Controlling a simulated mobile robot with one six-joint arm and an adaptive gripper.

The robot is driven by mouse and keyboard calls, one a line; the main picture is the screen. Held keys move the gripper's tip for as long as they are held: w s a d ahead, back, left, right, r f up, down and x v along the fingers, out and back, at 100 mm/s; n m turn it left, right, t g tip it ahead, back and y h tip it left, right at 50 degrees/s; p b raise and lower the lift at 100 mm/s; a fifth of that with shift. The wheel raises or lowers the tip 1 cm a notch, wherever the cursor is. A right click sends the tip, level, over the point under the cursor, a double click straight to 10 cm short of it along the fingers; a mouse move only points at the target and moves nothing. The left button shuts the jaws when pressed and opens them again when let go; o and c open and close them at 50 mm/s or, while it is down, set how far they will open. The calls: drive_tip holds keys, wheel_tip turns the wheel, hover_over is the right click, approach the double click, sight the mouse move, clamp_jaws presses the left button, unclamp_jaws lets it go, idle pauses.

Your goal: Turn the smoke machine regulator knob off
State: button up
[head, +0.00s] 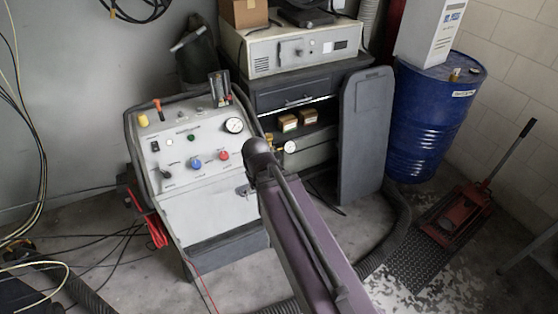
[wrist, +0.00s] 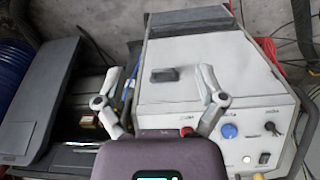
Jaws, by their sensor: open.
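The smoke machine (head: 208,209) is a light grey cabinet with a sloped control panel. The panel has a blue knob (head: 196,164), a red knob (head: 223,155), a black pointer knob (head: 166,172) and a round gauge (head: 234,125). Labels are too small to read, so I cannot tell which knob is the regulator. In the wrist view, my gripper (wrist: 172,72) is open and empty, its fingers spread over the machine's front. The red knob (wrist: 187,131) is beside the right finger, partly hidden; the blue knob (wrist: 229,131) and black knob (wrist: 271,128) are farther right, untouched.
A dark handle (wrist: 163,75) shows between my fingers. A dark cabinet (head: 292,95) holding small boxes and a small gauge (head: 290,147) stands right of the machine. A blue drum (head: 430,115) and red floor jack (head: 455,215) are farther right. Cables and hoses lie on the floor.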

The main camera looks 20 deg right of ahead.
drive_tip(key=w+d+f+m+t+h+b, duration=0.2)
drive_tip(key=w+d+f+t+h+b, duration=0.25)
drive_tip(key=w+d+t+b, duration=0.55)
drive_tip(key=w+d+f+m+t+h+b, duration=0.3)
drive_tip(key=w+d+f+b, duration=0.4)
drive_tip(key=d+b, duration=0.7)
drive_tip(key=w+a+f+n+t+y+b, duration=0.2)
drive_tip(key=f+n+y+b, duration=0.6)
drive_tip(key=b, duration=0.8)
wheel_tip(320, 180, down, 2)
drive_tip(key=a+t+y, duration=0.1)
drive_tip(key=t, duration=0.1)
drive_tip(key=shift+w+f+t, duration=0.15)
drive_tip(key=shift+w+t, duration=0.05)
drive_tip(key=shift+t, duration=0.1)
drive_tip(key=shift+y, duration=0.25)
